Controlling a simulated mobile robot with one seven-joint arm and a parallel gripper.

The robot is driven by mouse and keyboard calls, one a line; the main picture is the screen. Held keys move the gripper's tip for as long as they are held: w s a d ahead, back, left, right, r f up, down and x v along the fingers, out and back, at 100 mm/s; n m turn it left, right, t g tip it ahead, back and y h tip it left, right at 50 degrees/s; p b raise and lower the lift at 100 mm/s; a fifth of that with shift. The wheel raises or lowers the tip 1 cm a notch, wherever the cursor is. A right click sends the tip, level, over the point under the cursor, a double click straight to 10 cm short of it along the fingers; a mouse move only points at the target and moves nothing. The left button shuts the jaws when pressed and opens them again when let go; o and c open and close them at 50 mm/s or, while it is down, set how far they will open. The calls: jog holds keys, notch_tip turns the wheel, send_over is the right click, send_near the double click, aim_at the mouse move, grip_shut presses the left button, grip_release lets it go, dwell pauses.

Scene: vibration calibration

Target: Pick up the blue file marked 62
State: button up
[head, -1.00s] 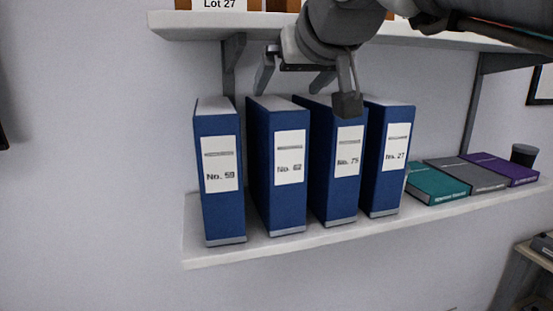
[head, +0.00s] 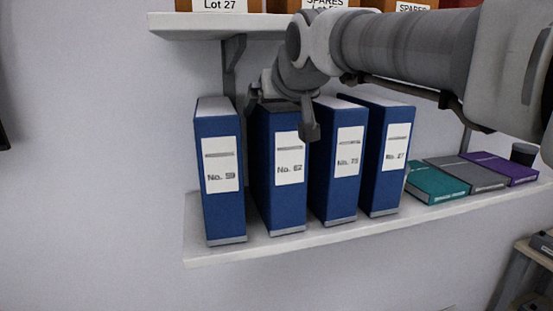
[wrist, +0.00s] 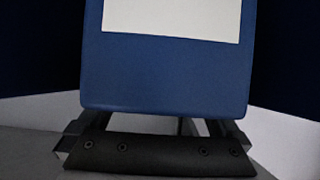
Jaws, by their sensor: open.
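The blue file marked No. 62 (head: 288,205) stands upright on the shelf, second from the left in a row of blue files. My gripper (head: 281,116) is open at its top, one finger on each side of the file; part of the file's top is hidden behind the gripper. In the wrist view a blue file (wrist: 165,75) with a white label fills the middle, and my gripper's fingers (wrist: 157,129) show on both sides of it. I cannot tell whether they touch it.
File No. 59 (head: 222,215) stands to the left, No. 75 (head: 338,200) close on the right, then No. 27 (head: 385,190). Flat teal (head: 436,184), grey (head: 468,175) and purple (head: 500,168) books lie further right on the white shelf (head: 215,255). An upper shelf (head: 190,27) holds boxes above.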

grip_shut()
jog(key=shift+r, duration=0.15)
dwell(0.4)
jog(key=shift+r, duration=0.1)
